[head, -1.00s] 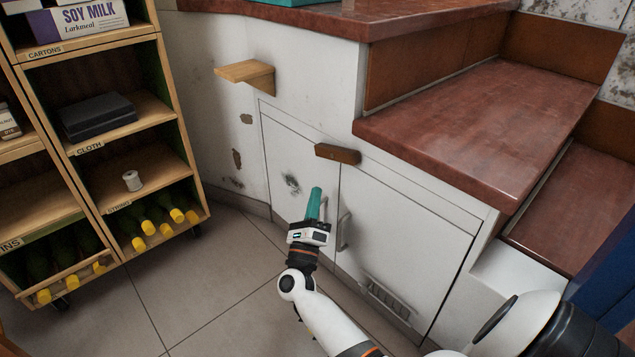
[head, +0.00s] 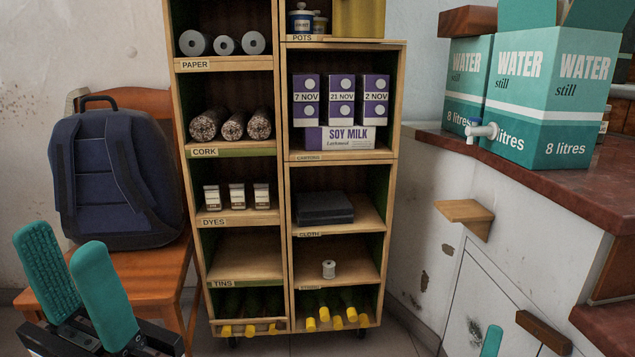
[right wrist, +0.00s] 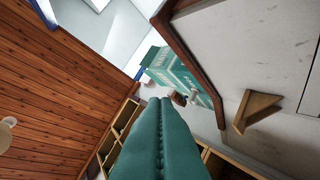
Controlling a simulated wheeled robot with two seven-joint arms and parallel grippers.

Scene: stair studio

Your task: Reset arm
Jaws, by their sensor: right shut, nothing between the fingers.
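My left gripper (head: 65,252) is at the lower left of the head view, its two teal fingers pointing up and apart, with nothing between them. It is in front of the chair and below the backpack. Only the teal fingertip of my right gripper (head: 491,341) shows at the bottom edge of the head view, in front of the white cabinet doors. In the right wrist view its two teal fingers (right wrist: 160,105) lie together, shut and empty. The rest of the right arm is out of the head view.
A wooden shelf unit (head: 283,170) with labelled goods stands in the middle. A blue backpack (head: 112,185) rests on a wooden chair (head: 150,295) at left. Water boxes (head: 548,95) stand on the red counter (head: 600,190). A small wooden ledge (head: 465,214) juts from the white wall.

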